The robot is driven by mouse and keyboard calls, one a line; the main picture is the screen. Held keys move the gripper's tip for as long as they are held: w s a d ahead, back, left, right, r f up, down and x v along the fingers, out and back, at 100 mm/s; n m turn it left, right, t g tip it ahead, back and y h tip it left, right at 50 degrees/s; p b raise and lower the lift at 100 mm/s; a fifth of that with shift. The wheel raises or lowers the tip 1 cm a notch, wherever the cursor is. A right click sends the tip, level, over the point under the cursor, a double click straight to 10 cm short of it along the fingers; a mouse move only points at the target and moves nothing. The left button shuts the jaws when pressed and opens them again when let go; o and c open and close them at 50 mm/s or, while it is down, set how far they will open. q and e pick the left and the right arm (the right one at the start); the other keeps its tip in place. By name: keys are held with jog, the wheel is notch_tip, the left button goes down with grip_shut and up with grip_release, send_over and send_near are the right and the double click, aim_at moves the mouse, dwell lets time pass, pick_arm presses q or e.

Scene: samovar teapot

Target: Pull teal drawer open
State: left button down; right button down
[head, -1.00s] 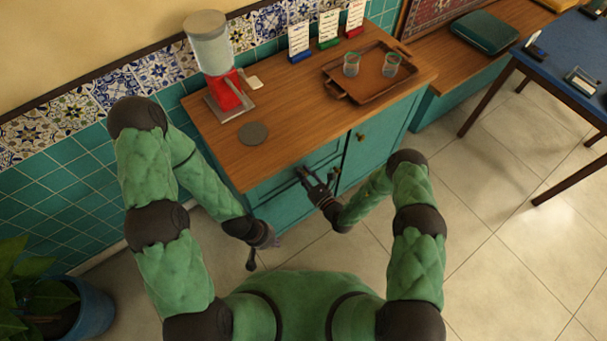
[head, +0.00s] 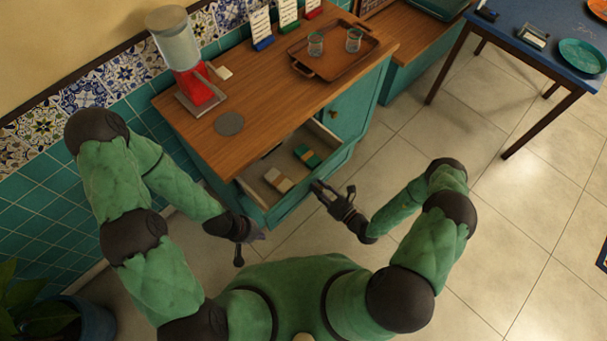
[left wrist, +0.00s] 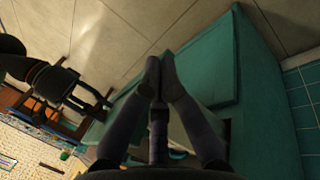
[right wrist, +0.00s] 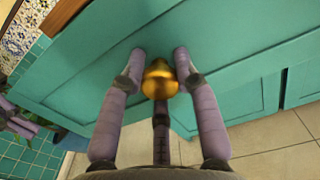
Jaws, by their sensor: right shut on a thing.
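The teal drawer (head: 270,213) of the wood-topped cabinet stands open, pulled out toward me. Its pale inside shows a green-and-tan packet (head: 308,156) and a whitish-and-tan packet (head: 278,180). My right gripper (head: 333,190) is at the drawer front. In the right wrist view its fingers are around the brass knob (right wrist: 160,80), shut on it against the teal face. The knob is hidden in the head view. My left gripper (head: 243,243) is left of the drawer, apart from it, with its fingertips together and empty in the left wrist view (left wrist: 160,75).
On the cabinet top (head: 255,100) stand a red-based dispenser (head: 190,70), a grey disc (head: 229,123) and a brown tray (head: 308,70) with two glasses. A teal cabinet door (head: 345,115) is right of the drawer. A blue table (head: 520,50) stands far right. The tiled floor right is clear.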

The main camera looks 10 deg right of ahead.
jog(key=v, duration=1.2)
jog(key=shift+f, duration=0.2)
jog(key=shift+s, duration=0.15)
jog(key=c, duration=0.9)
grip_release()
jog(key=v, duration=1.2)
jog(key=shift+r, duration=0.1)
